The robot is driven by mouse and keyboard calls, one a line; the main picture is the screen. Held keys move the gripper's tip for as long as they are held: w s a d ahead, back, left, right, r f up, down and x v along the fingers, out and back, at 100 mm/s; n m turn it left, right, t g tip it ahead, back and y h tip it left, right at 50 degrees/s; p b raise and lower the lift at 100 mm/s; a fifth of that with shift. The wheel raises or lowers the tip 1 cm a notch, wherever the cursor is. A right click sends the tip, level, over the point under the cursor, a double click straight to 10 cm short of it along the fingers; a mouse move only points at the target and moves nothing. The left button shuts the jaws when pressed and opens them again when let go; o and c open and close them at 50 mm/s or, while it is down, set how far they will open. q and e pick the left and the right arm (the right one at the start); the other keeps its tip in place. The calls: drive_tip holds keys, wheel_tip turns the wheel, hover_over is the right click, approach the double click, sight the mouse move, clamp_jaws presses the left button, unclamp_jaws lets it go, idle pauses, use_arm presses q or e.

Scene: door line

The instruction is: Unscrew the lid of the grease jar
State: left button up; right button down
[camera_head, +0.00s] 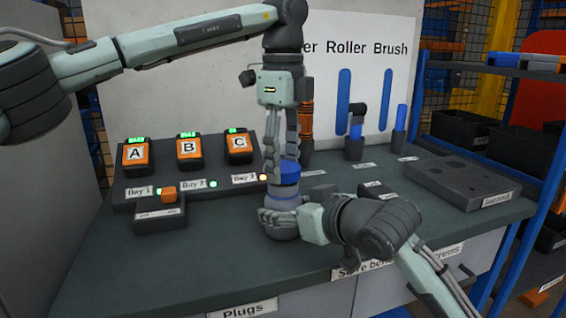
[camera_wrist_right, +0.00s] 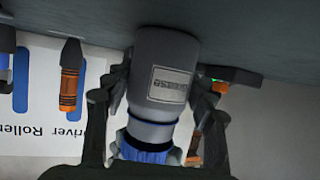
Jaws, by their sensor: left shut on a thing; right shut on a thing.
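The grease jar (camera_head: 285,191) stands upright on the bench, a grey body with a blue band and a blue lid (camera_head: 289,171) on top. My left gripper (camera_head: 282,167) points straight down from above, shut on the lid. My right gripper (camera_head: 282,216) comes in low from the right, shut around the jar's lower body. In the right wrist view, which is upside down, the grey jar (camera_wrist_right: 164,50) with its printed label sits between the fingers of my right gripper (camera_wrist_right: 160,85). The blue lid (camera_wrist_right: 143,152) shows at the bottom. Whether a gap separates lid and jar is unclear.
Left of the jar stands a charger rack with batteries A (camera_head: 136,153), B (camera_head: 188,147) and C (camera_head: 239,144), with a small orange-topped block (camera_head: 160,210) in front. Blue-handled tools (camera_head: 355,147) stand behind right. A grey tray (camera_head: 467,181) lies at the right.

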sight(283, 166)
use_arm(q)
drive_tip(key=shift+r, duration=2)
use_arm(e)
drive_tip(key=shift+c, duration=2.3)
unclamp_jaws()
